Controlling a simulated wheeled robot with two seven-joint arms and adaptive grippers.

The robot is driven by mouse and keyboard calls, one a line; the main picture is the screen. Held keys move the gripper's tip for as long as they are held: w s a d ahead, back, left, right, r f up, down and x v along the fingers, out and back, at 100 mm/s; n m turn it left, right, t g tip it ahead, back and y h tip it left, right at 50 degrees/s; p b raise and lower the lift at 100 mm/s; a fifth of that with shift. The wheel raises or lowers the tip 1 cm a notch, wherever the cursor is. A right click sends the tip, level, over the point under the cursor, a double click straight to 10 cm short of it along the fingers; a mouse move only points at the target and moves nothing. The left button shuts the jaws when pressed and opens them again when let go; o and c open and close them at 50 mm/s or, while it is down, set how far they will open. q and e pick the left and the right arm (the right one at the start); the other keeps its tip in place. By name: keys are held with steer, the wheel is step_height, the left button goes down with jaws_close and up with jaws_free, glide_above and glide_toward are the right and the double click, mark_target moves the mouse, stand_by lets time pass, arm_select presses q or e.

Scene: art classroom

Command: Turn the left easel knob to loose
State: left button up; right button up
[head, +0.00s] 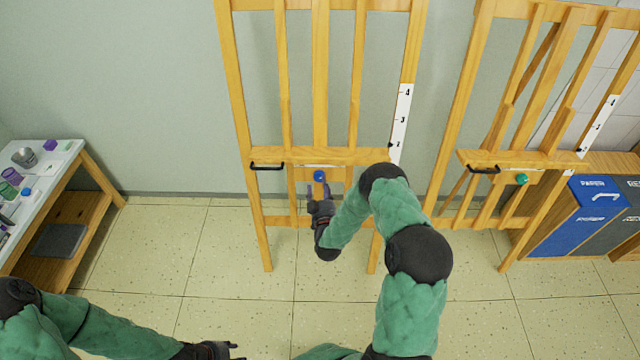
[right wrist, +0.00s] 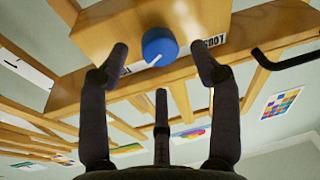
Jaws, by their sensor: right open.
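The left easel (head: 318,60) has a blue knob (head: 320,176) below its ledge. In the right wrist view the knob (right wrist: 160,47) is round, with a white pointer line slanting toward the lower left. My right gripper (head: 318,189) is open in front of it. In the right wrist view its fingertips (right wrist: 160,52) stand on either side of the knob, with gaps. A white label (right wrist: 209,42) beside the knob is partly hidden by the right finger; it seems to read "loose". Another label at left is mostly hidden. My left gripper (head: 215,350) is low in the head view, its jaws unclear.
A black handle (head: 267,167) sticks out left of the knob. A second easel (head: 520,159) with a green knob (head: 521,179) stands at right. Beyond it are a blue paper bin (head: 575,220) and a grey bin. A supply table (head: 85,160) stands at left. The floor between is clear.

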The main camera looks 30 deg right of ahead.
mark_target(319, 176)
steer(key=shift+x, duration=1.5)
steer(key=c, duration=1.1)
steer(key=shift+c, duration=0.2)
